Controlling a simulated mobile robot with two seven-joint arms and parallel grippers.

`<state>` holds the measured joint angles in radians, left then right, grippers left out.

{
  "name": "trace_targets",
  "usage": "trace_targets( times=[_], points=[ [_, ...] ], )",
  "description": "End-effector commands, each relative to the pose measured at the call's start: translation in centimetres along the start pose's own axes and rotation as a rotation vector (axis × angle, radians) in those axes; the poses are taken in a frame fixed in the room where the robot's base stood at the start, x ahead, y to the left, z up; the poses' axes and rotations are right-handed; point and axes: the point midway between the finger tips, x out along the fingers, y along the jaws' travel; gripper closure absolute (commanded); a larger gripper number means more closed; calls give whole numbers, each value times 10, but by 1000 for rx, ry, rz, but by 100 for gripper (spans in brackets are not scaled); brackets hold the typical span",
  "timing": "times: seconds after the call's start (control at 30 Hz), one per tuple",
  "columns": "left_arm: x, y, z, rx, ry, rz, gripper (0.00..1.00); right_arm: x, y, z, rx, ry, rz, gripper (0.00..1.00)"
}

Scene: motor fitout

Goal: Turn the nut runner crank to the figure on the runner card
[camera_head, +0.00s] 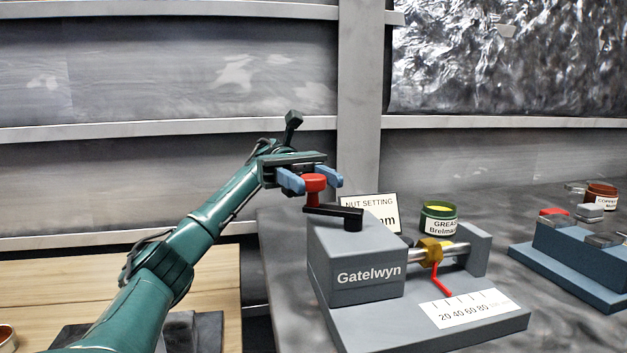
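The nut runner is a grey box (355,275) marked "Gatelwyn", with a black crank arm (335,211) on top. The crank's red knob (315,184) points left and toward the back. My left gripper (316,182) has its blue fingers on both sides of this knob, seemingly closed on it. A yellow nut block (431,252) sits on the rod, and its red pointer (442,279) ends near the low end of the white scale (464,308). The runner card (371,203) reads "NUT SETTING" and "mm"; its figure is hidden behind the crank. My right gripper is out of view.
A grease tin (438,219) stands behind the rod. A blue-grey fixture (580,252) and a copper-coloured tin (600,197) stand at the right. Wooden boards (215,275) lie at the left. Grey bench top is bare between runner and fixture.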

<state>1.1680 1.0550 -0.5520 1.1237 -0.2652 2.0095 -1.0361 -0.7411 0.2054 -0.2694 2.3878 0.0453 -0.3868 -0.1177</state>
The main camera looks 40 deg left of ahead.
Motion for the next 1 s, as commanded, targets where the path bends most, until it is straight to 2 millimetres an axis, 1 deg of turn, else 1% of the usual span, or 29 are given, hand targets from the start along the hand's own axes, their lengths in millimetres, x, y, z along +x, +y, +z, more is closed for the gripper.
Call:
trace_targets(
  times=[0.03,0.13,0.37,0.47,0.57,0.8,0.9,1.0],
  points=[
    [0,0,0,0,0,0,52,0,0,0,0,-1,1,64],
    [0,0,0,-1,0,0,44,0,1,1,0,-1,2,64],
    [0,0,1,0,1,-1,44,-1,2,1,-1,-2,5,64],
    [0,0,8,1,1,0,44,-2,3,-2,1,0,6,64],
    [0,0,25,4,1,0,44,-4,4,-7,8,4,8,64],
    [0,0,74,3,2,0,44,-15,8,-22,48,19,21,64],
    [0,0,89,1,1,0,44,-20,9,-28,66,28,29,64],
    [0,0,97,0,1,0,44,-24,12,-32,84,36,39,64]
  ],
)
